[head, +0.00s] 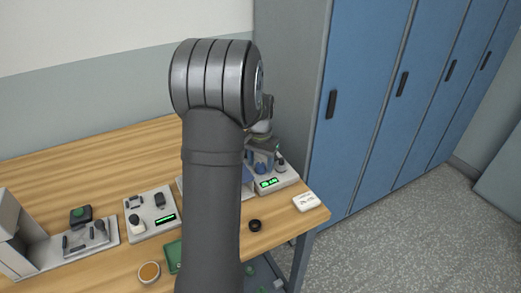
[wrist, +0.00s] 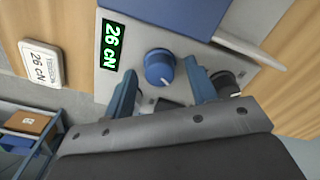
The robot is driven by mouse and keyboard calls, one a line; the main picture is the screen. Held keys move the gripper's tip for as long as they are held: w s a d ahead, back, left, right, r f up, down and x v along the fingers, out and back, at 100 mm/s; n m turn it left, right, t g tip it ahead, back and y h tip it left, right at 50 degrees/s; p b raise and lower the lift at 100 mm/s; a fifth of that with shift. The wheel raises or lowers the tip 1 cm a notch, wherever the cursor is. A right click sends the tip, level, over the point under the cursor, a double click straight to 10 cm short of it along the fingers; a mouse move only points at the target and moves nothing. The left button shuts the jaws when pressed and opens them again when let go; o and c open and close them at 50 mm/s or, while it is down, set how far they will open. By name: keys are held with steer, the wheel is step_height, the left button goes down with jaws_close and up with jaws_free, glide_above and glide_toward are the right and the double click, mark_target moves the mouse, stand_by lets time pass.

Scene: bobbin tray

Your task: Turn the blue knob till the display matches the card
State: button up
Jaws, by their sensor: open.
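In the wrist view the blue knob (wrist: 159,68) stands on a light grey panel (wrist: 188,36), with a pale mark on its top. The green display (wrist: 112,46) beside it reads 26 cN. The white card (wrist: 41,64) also reads 26 cN, so the two match. My gripper (wrist: 161,79) is open, one blue finger on each side of the knob, with visible gaps between fingers and knob. In the head view the display (head: 268,183) and card (head: 306,202) show near the table's right corner; my arm hides much of the gripper.
A dark knob (wrist: 225,83) stands just beyond the right finger. A blue block (wrist: 185,12) rises behind the blue knob. In the head view a black ring (head: 255,225) lies on the wooden table in front of the panel, and another device (head: 150,213) stands left of my arm.

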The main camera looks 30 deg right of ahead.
mark_target(260, 164)
step_height(260, 164, up, 17)
stand_by(0.4)
stand_by(0.4)
step_height(260, 164, down, 17)
steer(key=shift+f, duration=0.2)
stand_by(0.4)
